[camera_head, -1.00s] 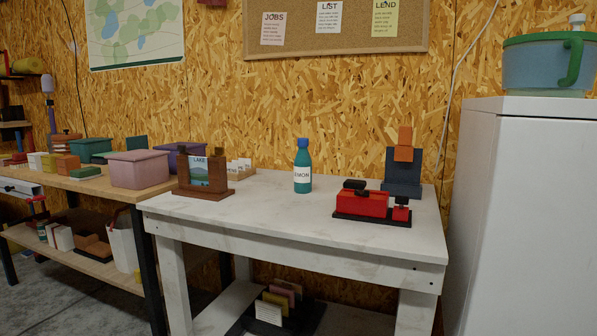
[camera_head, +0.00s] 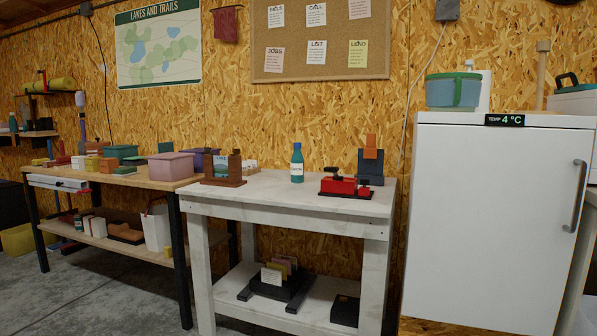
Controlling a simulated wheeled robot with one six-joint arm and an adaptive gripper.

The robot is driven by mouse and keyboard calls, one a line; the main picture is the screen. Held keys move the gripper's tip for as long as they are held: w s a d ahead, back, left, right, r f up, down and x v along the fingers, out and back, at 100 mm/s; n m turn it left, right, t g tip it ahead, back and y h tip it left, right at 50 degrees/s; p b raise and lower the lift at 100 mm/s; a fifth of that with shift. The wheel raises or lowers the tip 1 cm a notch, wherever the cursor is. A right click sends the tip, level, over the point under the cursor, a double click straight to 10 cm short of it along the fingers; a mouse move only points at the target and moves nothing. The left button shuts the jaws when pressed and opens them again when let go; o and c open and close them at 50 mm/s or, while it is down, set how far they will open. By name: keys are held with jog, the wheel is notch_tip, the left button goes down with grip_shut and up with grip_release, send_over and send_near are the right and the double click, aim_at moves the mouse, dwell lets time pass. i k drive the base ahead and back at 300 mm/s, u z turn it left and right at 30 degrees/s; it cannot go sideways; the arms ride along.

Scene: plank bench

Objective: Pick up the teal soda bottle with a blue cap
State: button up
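The teal soda bottle with a blue cap (camera_head: 297,164) stands upright on the white plank bench (camera_head: 250,192), near the middle of its top. It has a white label with dark lettering. A brown wooden stand with a lake card (camera_head: 222,169) is to its left. A red and black device (camera_head: 345,186) is to its right. My gripper is not in view, and nothing visible touches the bottle.
A dark blue block stand with an orange piece (camera_head: 371,166) is behind the red device. A white fridge (camera_head: 490,220) stands right of the bench. A wooden table with boxes (camera_head: 140,181) adjoins on the left. Grey floor (camera_head: 95,300) is open at lower left.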

aim_at(297, 160)
jog(key=u, duration=0.7)
jog(key=i, duration=0.6)
jog(key=u, duration=1.1)
jog(key=i, duration=2.25)
jog(key=z, duration=0.95)
